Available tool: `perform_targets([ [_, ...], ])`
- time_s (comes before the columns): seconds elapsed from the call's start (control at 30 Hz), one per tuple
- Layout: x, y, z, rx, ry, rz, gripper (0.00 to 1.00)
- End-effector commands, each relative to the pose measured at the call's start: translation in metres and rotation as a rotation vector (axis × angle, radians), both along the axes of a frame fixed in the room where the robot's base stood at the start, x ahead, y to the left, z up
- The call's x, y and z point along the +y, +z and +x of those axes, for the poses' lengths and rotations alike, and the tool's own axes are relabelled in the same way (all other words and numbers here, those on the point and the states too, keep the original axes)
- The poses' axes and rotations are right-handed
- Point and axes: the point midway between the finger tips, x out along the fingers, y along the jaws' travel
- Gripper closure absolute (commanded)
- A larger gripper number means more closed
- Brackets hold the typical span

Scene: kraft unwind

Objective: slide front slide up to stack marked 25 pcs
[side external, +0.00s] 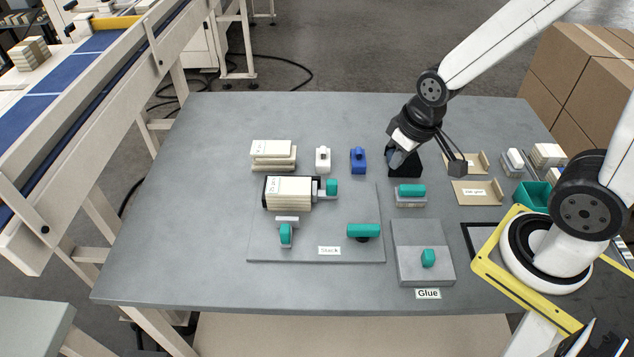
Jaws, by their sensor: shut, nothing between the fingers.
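The stack marked 25 pcs (290,198) is a pale block of sheets in a black holder on the grey plate marked Stack (312,250). The front slide (286,235), with a teal knob and a pale face bar, stands just in front of the stack. A narrow gap shows between that bar and the stack. A second slide with a teal knob (331,187) sits against the right side of the stack. My gripper (458,168) is shut and empty, well to the right of the stack and above the table by the card trays. Its exact height is unclear.
A teal handle (363,230) sits on the plate's right part. White (323,160) and blue (358,160) knobbed blocks and a loose pale stack (272,156) stand behind. The Glue plate (423,270) lies front right. A black block (405,164) is left of my fingers. The table's left side is clear.

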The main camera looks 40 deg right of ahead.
Motion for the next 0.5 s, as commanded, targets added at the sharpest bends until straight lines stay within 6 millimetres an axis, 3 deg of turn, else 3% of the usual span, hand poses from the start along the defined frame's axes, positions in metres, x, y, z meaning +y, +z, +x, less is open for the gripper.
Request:
perform_targets([
  [0.3,0.0,0.0,0.0,0.0,0.0,0.0,1.0],
  [0.5,0.003,-0.0001,0.0037,0.004,-0.011,0.005,0.36],
])
